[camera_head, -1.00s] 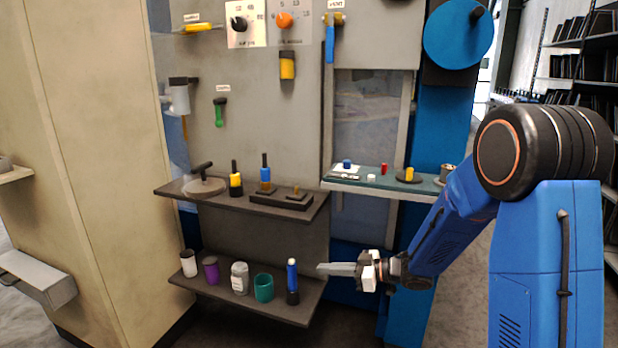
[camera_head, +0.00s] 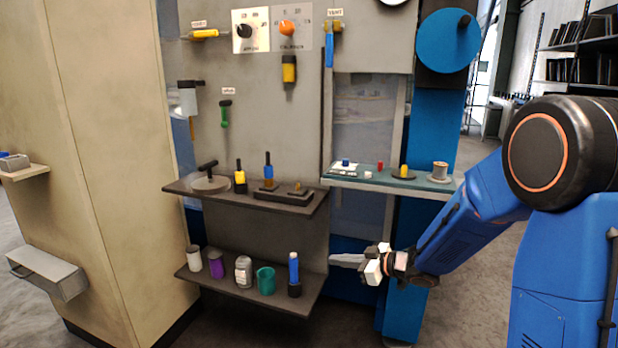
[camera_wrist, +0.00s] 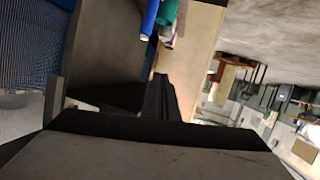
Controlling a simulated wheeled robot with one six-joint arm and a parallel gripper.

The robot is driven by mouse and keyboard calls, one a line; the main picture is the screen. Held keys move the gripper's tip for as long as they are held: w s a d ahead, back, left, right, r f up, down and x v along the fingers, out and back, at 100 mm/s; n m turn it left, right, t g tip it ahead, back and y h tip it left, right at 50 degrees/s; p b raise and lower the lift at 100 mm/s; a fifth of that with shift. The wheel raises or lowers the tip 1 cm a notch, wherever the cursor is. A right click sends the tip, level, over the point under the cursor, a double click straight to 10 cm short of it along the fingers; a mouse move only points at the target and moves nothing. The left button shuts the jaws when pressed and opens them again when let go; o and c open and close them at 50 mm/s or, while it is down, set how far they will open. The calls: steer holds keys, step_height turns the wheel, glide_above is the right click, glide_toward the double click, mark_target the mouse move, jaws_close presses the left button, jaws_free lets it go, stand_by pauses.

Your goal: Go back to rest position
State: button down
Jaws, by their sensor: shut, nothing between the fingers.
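My gripper (camera_head: 347,261) is shut and empty in the head view.
The lower shelf also holds a green cup (camera_head: 265,281), a white jar (camera_head: 243,271) and a purple cup (camera_head: 216,264). Above are an upper dark shelf (camera_head: 230,199) and a teal-topped ledge (camera_head: 425,186). A beige cabinet (camera_head: 115,150) stands left. Floor is clear right of the panel.

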steer(key=d+r+m+t+h, duration=0.4)
steer(key=d+r+h, duration=0.3)
steer(key=d, duration=0.4)
steer(key=s+d+r+m+h, duration=0.4)
steer(key=s+d+m+h, duration=0.1)
steer(key=s+d, duration=0.45)
steer(key=s+f+m+g, duration=0.2)
steer(key=s+g, duration=0.1)
steer(key=s, duration=1.1)
steer(key=s+f+m+g, duration=0.1)
steer(key=s+g, duration=0.3)
steer(key=s, duration=1.1)
steer(key=shift+s+a+f+m, duration=0.15)
steer(key=shift+a+f+m, duration=0.2)
steer(key=shift+f+m, duration=0.05)
